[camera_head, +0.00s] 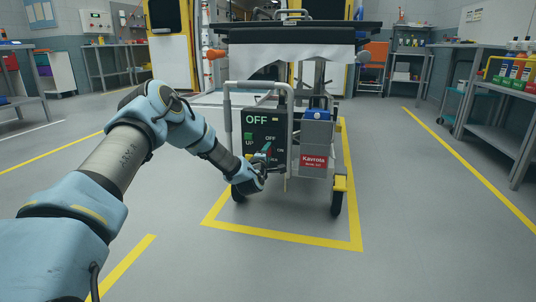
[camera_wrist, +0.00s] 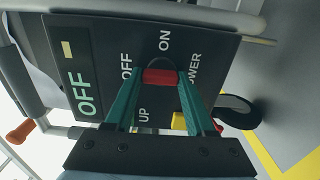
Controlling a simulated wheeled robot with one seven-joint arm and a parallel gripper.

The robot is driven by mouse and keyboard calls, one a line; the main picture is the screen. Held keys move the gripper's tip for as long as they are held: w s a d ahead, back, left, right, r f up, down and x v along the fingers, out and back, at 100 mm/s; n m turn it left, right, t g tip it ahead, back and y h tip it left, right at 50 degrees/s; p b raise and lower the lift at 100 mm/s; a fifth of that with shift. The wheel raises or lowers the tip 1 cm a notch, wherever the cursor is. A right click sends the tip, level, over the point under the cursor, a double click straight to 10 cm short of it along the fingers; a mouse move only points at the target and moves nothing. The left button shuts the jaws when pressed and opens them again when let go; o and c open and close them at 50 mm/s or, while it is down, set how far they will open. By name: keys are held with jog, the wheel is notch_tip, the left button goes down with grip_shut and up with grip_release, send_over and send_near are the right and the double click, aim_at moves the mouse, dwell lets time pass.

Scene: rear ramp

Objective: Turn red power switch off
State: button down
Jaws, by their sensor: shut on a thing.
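The red power switch (camera_wrist: 160,77) sits on the dark control panel (camera_head: 258,125) of the wheeled cart. In the wrist view the panel (camera_wrist: 100,45) appears turned on its side, with OFF and ON labels near the switch. A large pale OFF reading (camera_wrist: 85,93) shows on the panel, also in the head view (camera_head: 257,119). My gripper (camera_wrist: 160,80) has its teal fingers closed on the red switch, one on each side. In the head view my gripper (camera_head: 267,150) is at the panel's lower right and the switch is largely hidden.
A grey tube rail (camera_head: 228,110) frames the panel. A grey box with a red Kavrote label (camera_head: 313,161) stands right of it. The cart's black wheel (camera_head: 337,203) is below. Yellow lines (camera_head: 290,238) mark the floor, clear in front. A workbench (camera_head: 500,100) stands at right.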

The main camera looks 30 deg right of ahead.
jog(key=shift+c, duration=1.2)
grip_release()
jog(key=p+v, duration=0.4)
jog(key=v, duration=0.6)
jog(key=shift+s+a, duration=0.3)
